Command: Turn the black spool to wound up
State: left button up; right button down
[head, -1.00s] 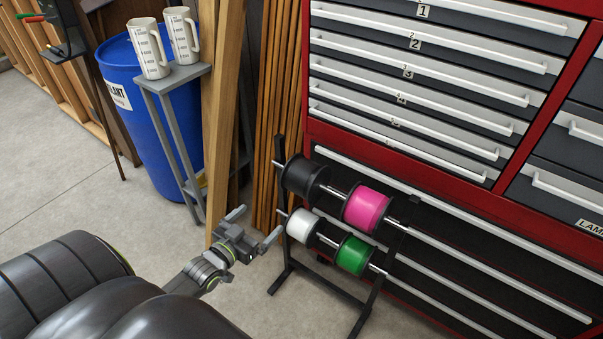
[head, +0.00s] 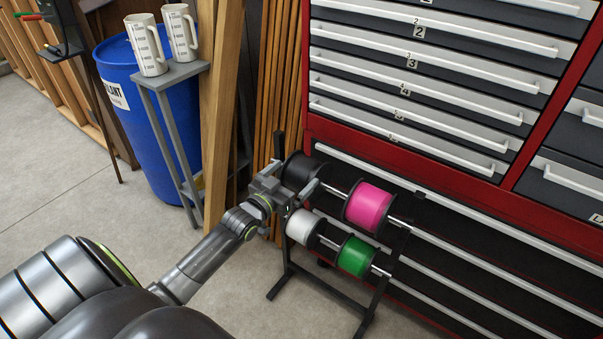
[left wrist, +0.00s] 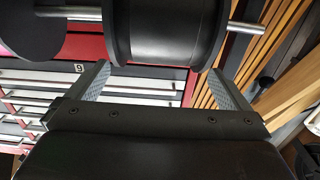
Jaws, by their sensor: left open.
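The black spool (head: 304,168) sits at the left end of the upper metal rod on a black stand. In the left wrist view the black spool (left wrist: 172,30) fills the upper middle. My left gripper (head: 292,190) is at the near side of the black spool and covers part of it in the head view. In the left wrist view my left gripper (left wrist: 160,85) is open, with its fingers apart below the spool; contact cannot be told. My right gripper is not in view.
A pink spool (head: 367,203) shares the upper rod. A white spool (head: 303,227) and a green spool (head: 355,256) sit on the lower rod. A red tool cabinet (head: 420,165) stands close behind. Wooden boards (head: 273,90) lean to the left. Open floor (head: 70,190) lies further left.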

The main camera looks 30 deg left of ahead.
aim_at(298, 171)
pick_arm(q)
jog(key=shift+w+d+b, duration=0.1)
jog(key=shift+w+b, duration=0.5)
jog(key=shift+w, duration=1.65)
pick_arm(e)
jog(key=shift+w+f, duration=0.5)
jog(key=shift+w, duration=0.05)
pick_arm(q)
jog(key=c, duration=0.7)
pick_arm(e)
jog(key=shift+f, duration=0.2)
